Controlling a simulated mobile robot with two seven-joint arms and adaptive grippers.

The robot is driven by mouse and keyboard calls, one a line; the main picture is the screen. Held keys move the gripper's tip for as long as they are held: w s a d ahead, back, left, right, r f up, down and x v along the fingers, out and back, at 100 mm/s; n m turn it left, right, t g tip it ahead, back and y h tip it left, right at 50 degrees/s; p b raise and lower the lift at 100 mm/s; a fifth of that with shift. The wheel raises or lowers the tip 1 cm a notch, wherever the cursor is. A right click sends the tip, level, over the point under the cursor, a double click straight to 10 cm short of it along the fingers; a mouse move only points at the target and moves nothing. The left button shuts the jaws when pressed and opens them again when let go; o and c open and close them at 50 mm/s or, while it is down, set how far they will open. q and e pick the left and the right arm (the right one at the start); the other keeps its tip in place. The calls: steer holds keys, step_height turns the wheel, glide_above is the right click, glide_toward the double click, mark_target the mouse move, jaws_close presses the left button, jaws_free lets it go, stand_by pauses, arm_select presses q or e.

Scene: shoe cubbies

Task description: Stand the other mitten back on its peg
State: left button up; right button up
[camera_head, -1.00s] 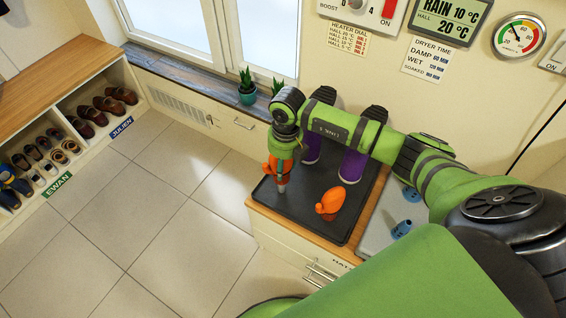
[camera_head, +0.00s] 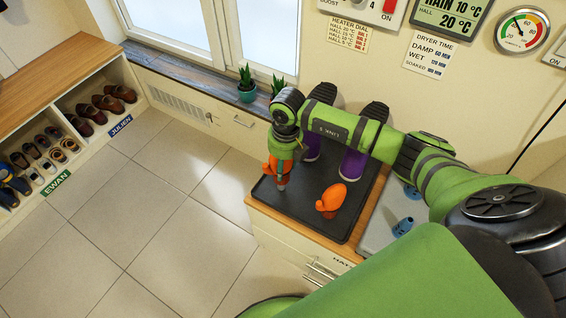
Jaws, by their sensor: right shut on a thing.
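One orange mitten (camera_head: 331,201) is on the dark tray (camera_head: 300,211), right of my right gripper; a small darker part shows at its base. My right gripper (camera_head: 282,183) points down over the tray's left part. It is shut on a second orange mitten (camera_head: 270,168), which shows beside and partly behind the fingers. My wrist and fingers hide much of this mitten. I cannot make out a bare peg, nor tell whether the held mitten touches the tray. My left gripper is not in view.
Purple boots with dark soles (camera_head: 353,163) stand at the tray's back, partly behind my right arm. Blue items (camera_head: 403,226) lie on a pale surface to the right. Potted plants (camera_head: 247,86) stand on the sill. Shoe cubbies (camera_head: 85,125) are at far left; the floor between is clear.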

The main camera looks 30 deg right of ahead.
steer(key=shift+f+b, duration=1.2)
steer(key=shift+f, duration=0.45)
steer(key=shift+f, duration=0.35)
